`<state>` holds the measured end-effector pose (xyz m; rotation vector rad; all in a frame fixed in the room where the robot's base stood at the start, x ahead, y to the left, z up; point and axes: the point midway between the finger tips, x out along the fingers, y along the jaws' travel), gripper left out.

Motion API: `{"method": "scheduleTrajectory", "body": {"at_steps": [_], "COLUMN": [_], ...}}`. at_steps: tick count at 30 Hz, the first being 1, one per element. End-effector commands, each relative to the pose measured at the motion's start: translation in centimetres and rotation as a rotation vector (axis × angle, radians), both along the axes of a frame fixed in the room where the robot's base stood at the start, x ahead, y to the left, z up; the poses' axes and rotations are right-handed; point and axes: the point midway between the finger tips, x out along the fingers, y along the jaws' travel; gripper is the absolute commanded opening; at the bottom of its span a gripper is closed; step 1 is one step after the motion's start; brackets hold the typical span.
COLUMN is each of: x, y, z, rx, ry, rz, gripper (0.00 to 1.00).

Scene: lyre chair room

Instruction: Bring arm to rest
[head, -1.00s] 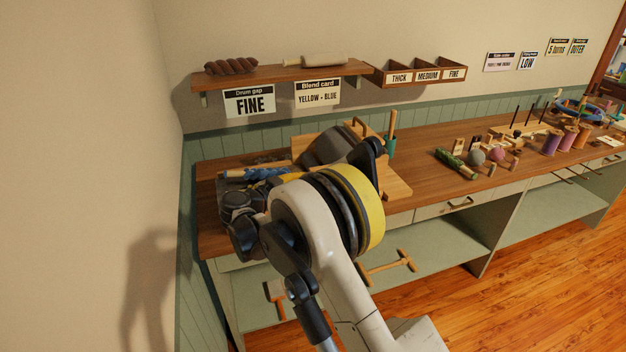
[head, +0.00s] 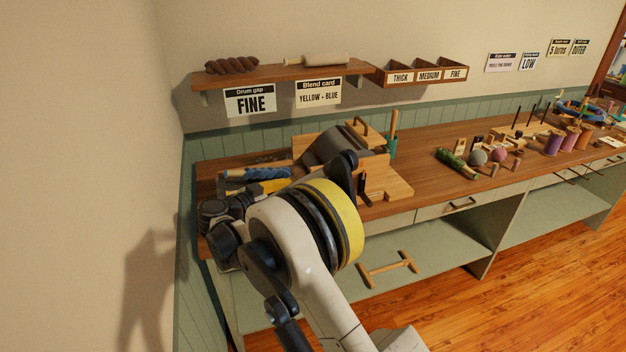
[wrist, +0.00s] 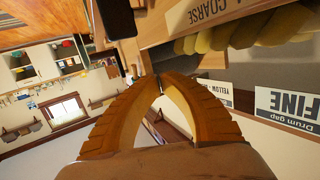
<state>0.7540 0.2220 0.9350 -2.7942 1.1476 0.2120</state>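My gripper (wrist: 158,82) shows in the wrist view with its two orange-brown ribbed fingers curving together, tips meeting. Nothing shows between the tips. In the head view my arm reaches over the left end of the wooden bench (head: 430,135), and I cannot make out the gripper's fingers there. The wrist view is tilted, with the wall signs upside down.
Near my arm are a drum machine (head: 330,147) with a wooden frame, blue fibre (head: 245,174) and yellow fibre (head: 277,185). Wall shelf (head: 280,75) and labelled box (head: 425,76) hang above. Spools and balls (head: 498,155) stand right. Floor (head: 520,295) is clear.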

Motion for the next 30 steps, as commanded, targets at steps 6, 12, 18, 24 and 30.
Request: {"method": "scheduleTrajectory", "body": {"at_steps": [6,12,18,24,30], "x": [-0.3,-0.1,2.0,3.3,-0.8], "y": [0.7,0.6,-1.1,-3.6,-4.5], "z": [-0.2,0.1,7.5,22.9,31.7], "rx": [0.000,0.000,-0.009,-0.037,-0.055], "ry": [0.000,-0.005,-0.147,-0.389,-0.417], "rz": [0.000,0.002,0.097,0.395,0.744], "gripper": [0.00,0.00,0.00,0.00,0.00]}}
